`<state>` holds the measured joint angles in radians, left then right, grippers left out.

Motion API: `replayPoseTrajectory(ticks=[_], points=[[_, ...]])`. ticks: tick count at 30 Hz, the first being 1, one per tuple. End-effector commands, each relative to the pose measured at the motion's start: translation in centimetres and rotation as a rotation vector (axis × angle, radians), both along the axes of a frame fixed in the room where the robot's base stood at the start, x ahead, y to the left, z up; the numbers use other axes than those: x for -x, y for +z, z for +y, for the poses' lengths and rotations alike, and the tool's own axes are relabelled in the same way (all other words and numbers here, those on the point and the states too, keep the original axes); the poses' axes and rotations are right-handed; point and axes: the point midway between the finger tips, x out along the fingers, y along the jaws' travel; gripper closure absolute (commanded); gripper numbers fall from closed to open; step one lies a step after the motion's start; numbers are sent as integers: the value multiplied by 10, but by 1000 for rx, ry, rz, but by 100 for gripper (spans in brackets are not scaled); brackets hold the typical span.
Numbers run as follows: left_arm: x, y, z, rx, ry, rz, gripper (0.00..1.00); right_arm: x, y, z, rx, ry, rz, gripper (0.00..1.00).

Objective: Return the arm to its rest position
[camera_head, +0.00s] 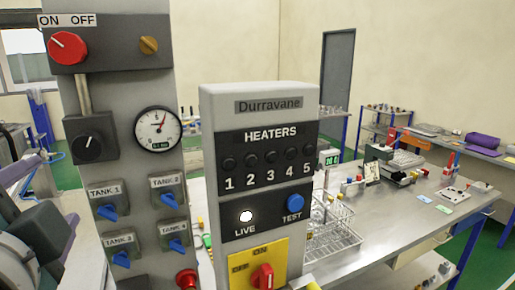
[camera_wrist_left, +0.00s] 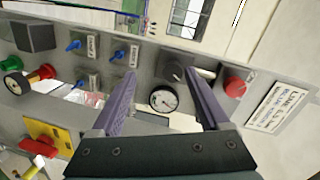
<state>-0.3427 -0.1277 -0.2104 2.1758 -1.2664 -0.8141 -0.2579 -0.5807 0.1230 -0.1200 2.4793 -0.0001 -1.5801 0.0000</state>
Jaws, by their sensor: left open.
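My left gripper (camera_head: 32,168) is at the left edge of the head view, with its purple fingers partly cut off by the frame. In the left wrist view my left gripper (camera_wrist_left: 160,74) has its two purple fingers spread apart with nothing held between them. The fingers point toward the grey control panel (camera_head: 130,90), which has a red ON/OFF knob (camera_head: 67,48), a black knob (camera_head: 92,146) and a round gauge (camera_head: 158,129). Between the fingers the wrist view shows the gauge (camera_wrist_left: 163,99) and the black knob (camera_wrist_left: 172,72). My right gripper is not in view.
A Durravane heaters panel (camera_head: 268,150) stands close in the middle, with a yellow plate and red switch (camera_head: 262,277) low on it. Several blue tank valves (camera_head: 168,200) are on the grey panel. A bench (camera_head: 410,215) with a wire rack (camera_head: 335,235) is at right.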

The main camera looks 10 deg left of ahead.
Motion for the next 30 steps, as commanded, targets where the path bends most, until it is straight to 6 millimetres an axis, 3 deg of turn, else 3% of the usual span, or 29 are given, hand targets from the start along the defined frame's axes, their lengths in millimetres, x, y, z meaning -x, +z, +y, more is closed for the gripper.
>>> replayPoseTrajectory(ticks=[1, 5, 9, 15, 19, 30], points=[[11, 3, 7, 105, 31, 30, 21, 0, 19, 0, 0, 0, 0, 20], [48, -24, 10, 469, 123, 163, 21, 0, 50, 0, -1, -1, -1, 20], [96, -44, -16, 808, 191, 365, 21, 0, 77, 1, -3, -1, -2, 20], [150, -48, -58, 1073, 227, 613, 21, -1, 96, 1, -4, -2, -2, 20], [164, -48, -69, 1124, 230, 678, 21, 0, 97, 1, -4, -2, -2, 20], [164, -50, -70, 1128, 229, 681, 21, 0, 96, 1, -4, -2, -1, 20]])
